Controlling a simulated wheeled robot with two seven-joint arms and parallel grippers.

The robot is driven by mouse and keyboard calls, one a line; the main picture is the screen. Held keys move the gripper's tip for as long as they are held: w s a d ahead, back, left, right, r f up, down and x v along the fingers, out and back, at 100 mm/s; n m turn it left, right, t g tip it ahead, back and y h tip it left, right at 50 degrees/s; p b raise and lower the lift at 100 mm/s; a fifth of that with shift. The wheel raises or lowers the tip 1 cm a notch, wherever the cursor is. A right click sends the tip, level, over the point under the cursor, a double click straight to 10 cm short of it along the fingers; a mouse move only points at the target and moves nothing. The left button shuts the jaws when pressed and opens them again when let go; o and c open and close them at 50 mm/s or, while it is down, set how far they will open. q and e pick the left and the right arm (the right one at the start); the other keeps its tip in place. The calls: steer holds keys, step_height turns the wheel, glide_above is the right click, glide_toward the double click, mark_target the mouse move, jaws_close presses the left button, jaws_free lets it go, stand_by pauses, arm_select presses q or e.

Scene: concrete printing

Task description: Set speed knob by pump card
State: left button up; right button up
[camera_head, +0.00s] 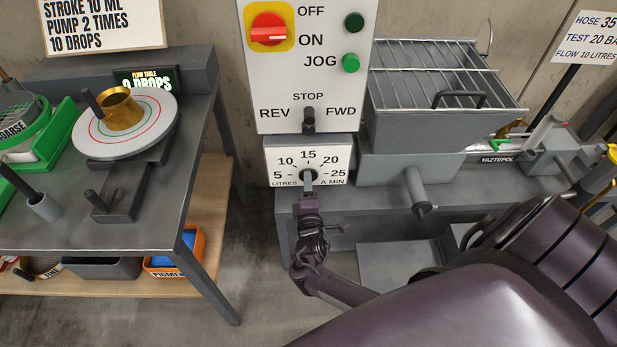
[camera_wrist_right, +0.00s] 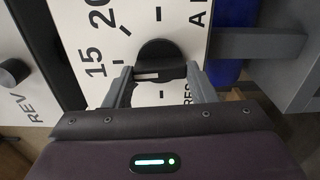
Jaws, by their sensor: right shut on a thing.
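The speed knob (camera_head: 308,175) is a dark knob on a white dial plate (camera_head: 335,171) marked 5 to 25 litres a min. My right gripper (camera_head: 309,187) is in front of the plate, shut on the knob. In the right wrist view, the two grey fingers (camera_wrist_right: 160,82) stand on either side of the dark knob (camera_wrist_right: 160,52). A short white mark on it faces the 15 side, but its exact setting is hard to tell. The pump card (camera_head: 588,40) at the upper right reads HOSE 35, TEST 20 BA, FLOW 10 LITRES, its edge cut off. My left gripper is not in view.
Above the dial is a control panel (camera_head: 283,75) with a red switch, green buttons and a REV/STOP/FWD selector (camera_head: 308,118). A grated hopper (camera_head: 425,125) stands right of it. A flow-table bench (camera_head: 110,215) is at left. Open floor lies between.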

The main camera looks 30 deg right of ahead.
steer(key=shift+f+n+p, duration=0.1)
steer(key=shift+n+p, duration=0.95)
steer(key=shift+n, duration=3.15)
steer(key=o, duration=1)
steer(key=shift+s, duration=0.1)
steer(key=v, duration=0.7)
steer(key=shift+s+a, duration=0.2)
steer(key=shift+s, duration=0.15)
